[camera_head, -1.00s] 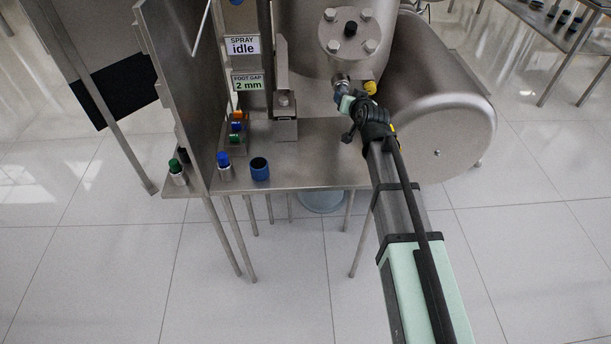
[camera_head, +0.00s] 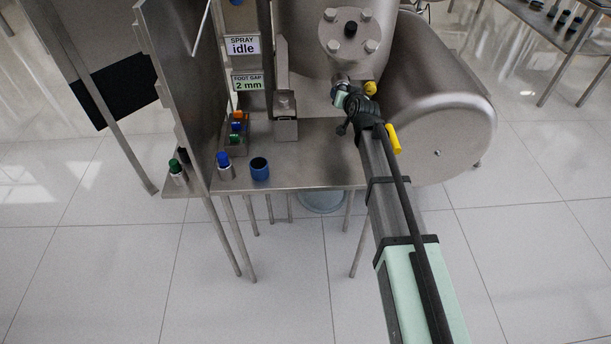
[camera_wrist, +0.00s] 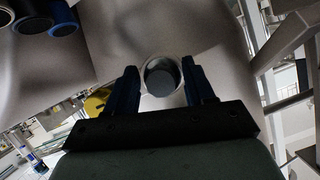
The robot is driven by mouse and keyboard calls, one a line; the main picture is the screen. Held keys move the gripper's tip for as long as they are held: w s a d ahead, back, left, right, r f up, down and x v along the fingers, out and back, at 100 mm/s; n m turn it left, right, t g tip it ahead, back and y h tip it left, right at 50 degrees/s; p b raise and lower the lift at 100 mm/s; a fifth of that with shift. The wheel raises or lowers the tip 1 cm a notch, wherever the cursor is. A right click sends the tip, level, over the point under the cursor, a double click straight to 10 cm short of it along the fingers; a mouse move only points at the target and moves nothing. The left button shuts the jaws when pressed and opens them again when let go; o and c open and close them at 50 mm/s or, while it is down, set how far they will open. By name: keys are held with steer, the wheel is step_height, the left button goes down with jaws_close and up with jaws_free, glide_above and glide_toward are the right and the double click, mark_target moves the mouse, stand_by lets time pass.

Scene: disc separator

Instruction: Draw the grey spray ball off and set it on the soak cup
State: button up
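My gripper (camera_head: 340,94) is at the pipe end below the bolted steel flange. In the wrist view my gripper (camera_wrist: 160,82) has its two dark blue fingers apart. Between the fingertips shows a round grey end in a pale ring (camera_wrist: 162,76), seen end-on; it appears to be the grey spray ball on its pipe. Whether the fingers touch it I cannot tell. In the head view the gripper mostly hides it. A blue open-topped cup (camera_head: 260,169), probably the soak cup, stands on the steel table's front part.
A blue-capped bottle (camera_head: 224,166) stands left of the cup, and a green-capped one (camera_head: 178,172) left of the upright panel. A steel post (camera_head: 285,115) stands behind. The large drum (camera_head: 440,115) is right of my arm. A yellow knob (camera_head: 370,88) is close to my gripper. Signs read "idle" and "2 mm".

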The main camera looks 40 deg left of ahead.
steer(key=c, duration=0.9)
steer(key=shift+o, duration=0.2)
steer(key=s+d, duration=0.7)
stand_by(1.1)
steer(key=shift+s+d, duration=0.1)
steer(key=shift+d, duration=0.05)
steer(key=s+d, duration=0.8)
steer(key=shift+s+d, duration=0.15)
stand_by(0.4)
steer(key=shift+r, duration=0.1)
